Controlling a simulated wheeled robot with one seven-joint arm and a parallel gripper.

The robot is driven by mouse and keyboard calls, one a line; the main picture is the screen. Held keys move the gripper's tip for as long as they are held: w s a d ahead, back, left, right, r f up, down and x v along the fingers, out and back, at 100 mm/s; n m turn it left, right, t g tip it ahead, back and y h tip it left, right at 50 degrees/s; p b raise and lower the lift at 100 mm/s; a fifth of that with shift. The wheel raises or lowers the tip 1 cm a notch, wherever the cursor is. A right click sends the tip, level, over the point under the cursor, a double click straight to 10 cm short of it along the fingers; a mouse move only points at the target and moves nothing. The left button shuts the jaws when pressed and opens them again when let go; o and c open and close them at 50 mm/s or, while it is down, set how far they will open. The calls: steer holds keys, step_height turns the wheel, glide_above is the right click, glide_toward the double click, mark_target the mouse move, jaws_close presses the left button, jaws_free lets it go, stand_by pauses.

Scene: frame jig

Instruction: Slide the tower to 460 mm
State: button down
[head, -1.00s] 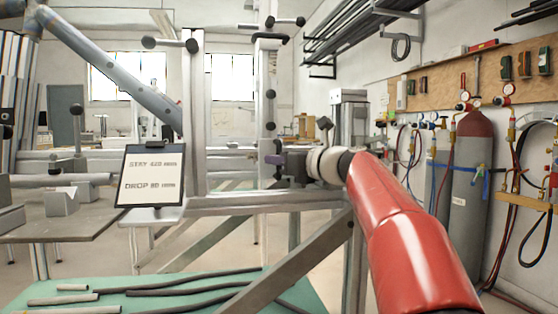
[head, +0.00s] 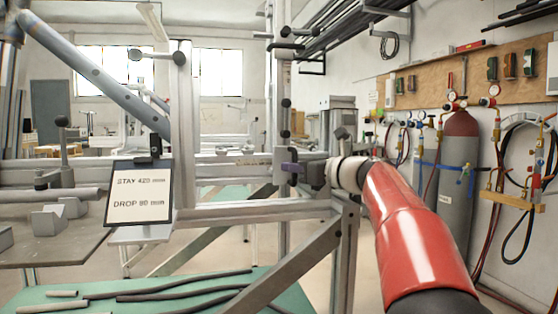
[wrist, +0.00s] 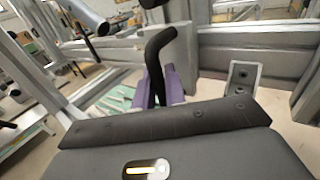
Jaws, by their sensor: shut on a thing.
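The tower (head: 283,110) is an upright grey metal post with dark knobs, standing at the long horizontal rail (head: 250,210) of the frame jig in the head view. My gripper (head: 290,168), with purple fingers, is at the tower's lower part. In the wrist view the fingers (wrist: 161,88) are closed around a black bent handle (wrist: 155,48). The handle's lower end is hidden between the fingers and behind the gripper body. A hanging board (head: 139,194) reads "STAY 420 mm" and what looks like "DROP 80 mm". No scale reading on the rail is legible.
A second upright post (head: 181,130) stands left of the tower, with a grey sloping tube (head: 95,72) beside it. A diagonal brace (head: 295,262) runs below the rail. Dark tubes (head: 190,290) lie on a green surface below. A gas cylinder (head: 458,175) stands at the right wall.

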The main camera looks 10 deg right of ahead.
steer(key=shift+d, duration=0.35)
steer(key=c, duration=1.8)
jaws_free()
steer(key=v, duration=0.7)
steer(key=shift+s+d, duration=0.2)
steer(key=shift+s, duration=0.15)
